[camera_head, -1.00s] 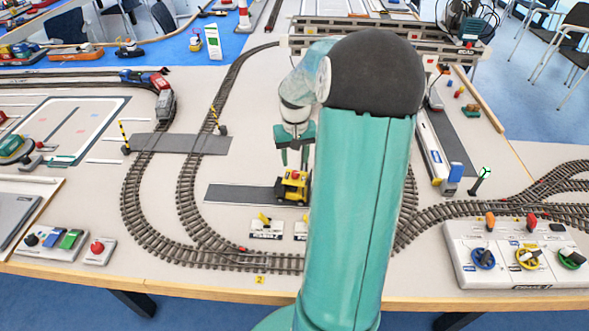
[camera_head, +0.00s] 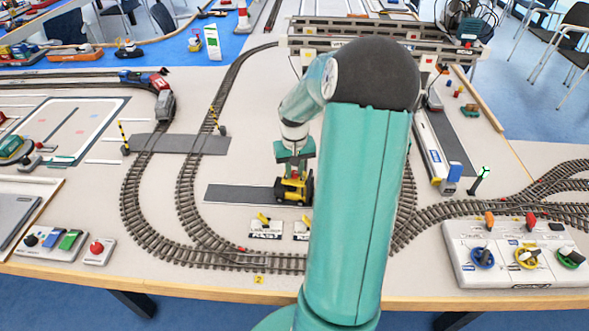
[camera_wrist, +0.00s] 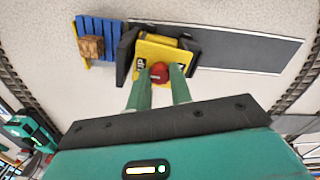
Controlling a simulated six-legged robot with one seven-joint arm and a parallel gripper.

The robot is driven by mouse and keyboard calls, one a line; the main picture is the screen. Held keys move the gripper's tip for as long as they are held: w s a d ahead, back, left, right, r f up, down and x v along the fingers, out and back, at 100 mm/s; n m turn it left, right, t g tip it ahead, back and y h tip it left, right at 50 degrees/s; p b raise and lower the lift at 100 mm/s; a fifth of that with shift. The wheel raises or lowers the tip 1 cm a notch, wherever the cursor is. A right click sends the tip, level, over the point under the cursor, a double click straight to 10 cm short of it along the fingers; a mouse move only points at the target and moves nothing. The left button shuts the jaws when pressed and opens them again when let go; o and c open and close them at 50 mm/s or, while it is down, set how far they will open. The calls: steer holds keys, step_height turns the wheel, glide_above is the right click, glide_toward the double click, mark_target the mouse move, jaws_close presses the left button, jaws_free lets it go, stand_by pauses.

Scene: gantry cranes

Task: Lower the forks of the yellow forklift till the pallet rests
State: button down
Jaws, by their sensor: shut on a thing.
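The yellow forklift (camera_head: 293,189) stands at the right end of a dark grey strip in the head view. In the wrist view the yellow forklift (camera_wrist: 163,50) has black sides and a red knob (camera_wrist: 159,73) on top. My gripper (camera_wrist: 160,77) is shut on the red knob from above, one finger on each side. A blue slatted pallet (camera_wrist: 102,25) lies at the forklift's left in the wrist view, with a brown box (camera_wrist: 91,47) on it. A bit of yellow fork shows at the pallet's edge. I cannot tell whether the pallet touches the table.
The dark grey strip (camera_head: 235,193) lies beside the forklift. Curved track (camera_head: 150,220) runs around on the left and front. A control box with coloured knobs (camera_head: 517,255) stands at the right.

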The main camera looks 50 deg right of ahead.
mark_target(295, 173)
steer(key=shift+n, duration=1.7)
steer(key=c, duration=1.2)
jaws_free()
steer(key=shift+c, duration=0.2)
steer(key=shift+r, duration=0.1)
step_height(295, 173, up, 14)
